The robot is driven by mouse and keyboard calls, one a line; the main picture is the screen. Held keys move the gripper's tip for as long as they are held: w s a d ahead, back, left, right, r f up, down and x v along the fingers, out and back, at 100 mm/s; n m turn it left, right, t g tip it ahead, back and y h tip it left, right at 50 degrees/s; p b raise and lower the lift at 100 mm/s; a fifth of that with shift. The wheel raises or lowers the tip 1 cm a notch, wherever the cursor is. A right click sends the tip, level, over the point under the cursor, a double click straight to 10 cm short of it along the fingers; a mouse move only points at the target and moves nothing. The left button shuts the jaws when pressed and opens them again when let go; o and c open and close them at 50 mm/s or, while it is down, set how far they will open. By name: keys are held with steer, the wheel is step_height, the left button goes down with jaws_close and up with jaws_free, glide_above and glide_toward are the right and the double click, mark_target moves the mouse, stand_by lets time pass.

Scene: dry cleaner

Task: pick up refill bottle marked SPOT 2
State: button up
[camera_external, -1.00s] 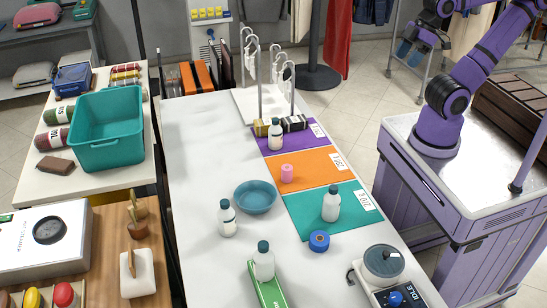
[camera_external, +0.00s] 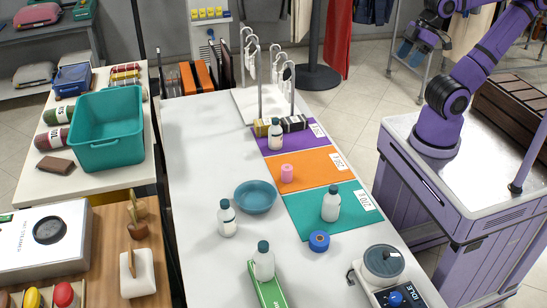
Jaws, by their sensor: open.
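Several white refill bottles with dark caps stand on the long white table. One bottle (camera_external: 276,136) is on the purple mat at the back. Another bottle (camera_external: 331,206) stands on the teal mat. A third bottle (camera_external: 227,220) stands on the bare table left of the teal mat. A further bottle (camera_external: 264,265) is at the front, by a green box. Their markings are too small to read, so I cannot tell which is SPOT 2. My gripper (camera_external: 428,40) is small and dark at the top right, open, away from all the bottles.
A blue bowl (camera_external: 256,197), a blue tape roll (camera_external: 319,240) and a pink cylinder (camera_external: 287,173) are among the bottles. The green box (camera_external: 272,293) and a scale-like device (camera_external: 384,262) are at the front. A white hook stand (camera_external: 243,100) is at the back. The table's left side is mostly clear.

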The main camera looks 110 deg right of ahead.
stand_by(0.4)
steer(key=shift+o, duration=1)
